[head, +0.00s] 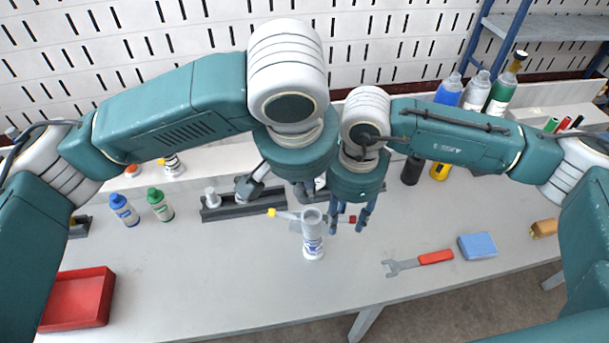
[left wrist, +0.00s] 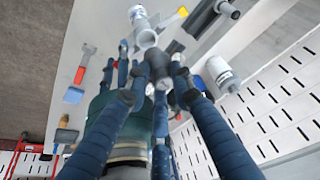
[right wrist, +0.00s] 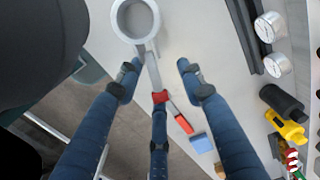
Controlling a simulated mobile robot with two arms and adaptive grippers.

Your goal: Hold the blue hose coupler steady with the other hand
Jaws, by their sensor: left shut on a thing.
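The hose coupler (head: 313,247) stands upright on the bench, a pale body with a blue label and a grey open ring on top. A yellow-tipped lever points left and a red-tipped lever right. My left gripper (left wrist: 160,90) is shut on a dark grey round piece (left wrist: 158,64), largely hidden by the fingers; I cannot tell exactly what it is. It is just behind the coupler in the head view. My right gripper (head: 349,222) is open beside the coupler on the right. In the right wrist view the ring (right wrist: 135,18) lies beyond the spread fingers, with the red tip between them.
A dark rack (head: 235,211) with small fittings lies behind and left. A wrench (head: 405,265) and a blue block (head: 478,246) lie to the right. A red tray (head: 78,297) and two small bottles (head: 124,209) are left. Bottles (head: 448,90) stand at the back right.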

